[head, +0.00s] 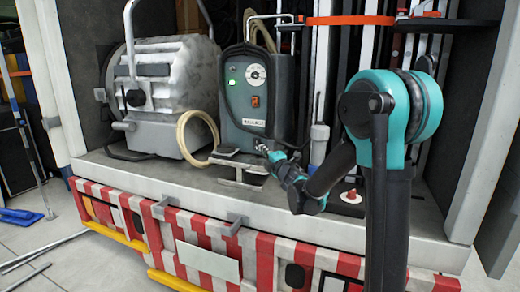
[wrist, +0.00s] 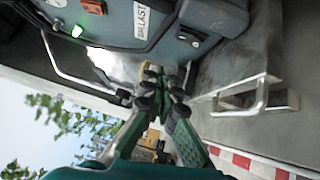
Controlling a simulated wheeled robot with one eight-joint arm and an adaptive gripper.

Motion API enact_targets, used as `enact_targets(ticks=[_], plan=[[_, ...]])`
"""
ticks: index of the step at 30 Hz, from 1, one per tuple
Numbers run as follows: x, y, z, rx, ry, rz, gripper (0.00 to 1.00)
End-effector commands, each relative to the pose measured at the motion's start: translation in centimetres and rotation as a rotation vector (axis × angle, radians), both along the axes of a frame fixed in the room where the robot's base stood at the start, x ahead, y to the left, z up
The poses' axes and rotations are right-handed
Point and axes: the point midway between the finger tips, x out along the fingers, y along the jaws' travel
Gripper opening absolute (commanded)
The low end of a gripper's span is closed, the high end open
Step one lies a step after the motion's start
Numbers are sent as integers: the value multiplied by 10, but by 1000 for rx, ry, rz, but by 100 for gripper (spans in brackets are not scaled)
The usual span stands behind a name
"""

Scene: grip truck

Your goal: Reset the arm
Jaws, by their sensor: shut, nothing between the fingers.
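My gripper (head: 268,152) is at the end of my teal and black arm, just in front of the lower part of a dark machine box with a dial and a green light (head: 255,95). In the wrist view the fingers of my gripper (wrist: 165,75) are together with nothing held between them. The machine's lower face with its orange switch and green light (wrist: 120,22) fills the top of that view. I cannot tell whether the fingertips touch the metal stand under the machine.
A large grey lamp housing (head: 165,90) stands left on the truck bed (head: 130,180). The red and white striped bumper (head: 150,225) runs along the front.

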Motion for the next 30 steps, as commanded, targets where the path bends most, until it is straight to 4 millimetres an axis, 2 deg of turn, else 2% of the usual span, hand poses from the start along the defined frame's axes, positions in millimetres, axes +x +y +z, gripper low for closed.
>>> enact_targets(ticks=[13, 16, 17, 20, 23, 24, 27, 30], plan=[[-5, -3, 1, 2, 1, -1, 0], [-7, -16, 0, 31, 26, -32, 0], [-8, -24, 0, 50, 43, -55, 0], [-16, -68, -7, 159, 136, -171, 0], [-37, -127, -27, 321, 276, -333, 0], [-50, -149, -38, 391, 337, -400, 0], [-87, -197, -71, 564, 492, -560, 0], [-133, -232, -110, 727, 645, -709, 0]])
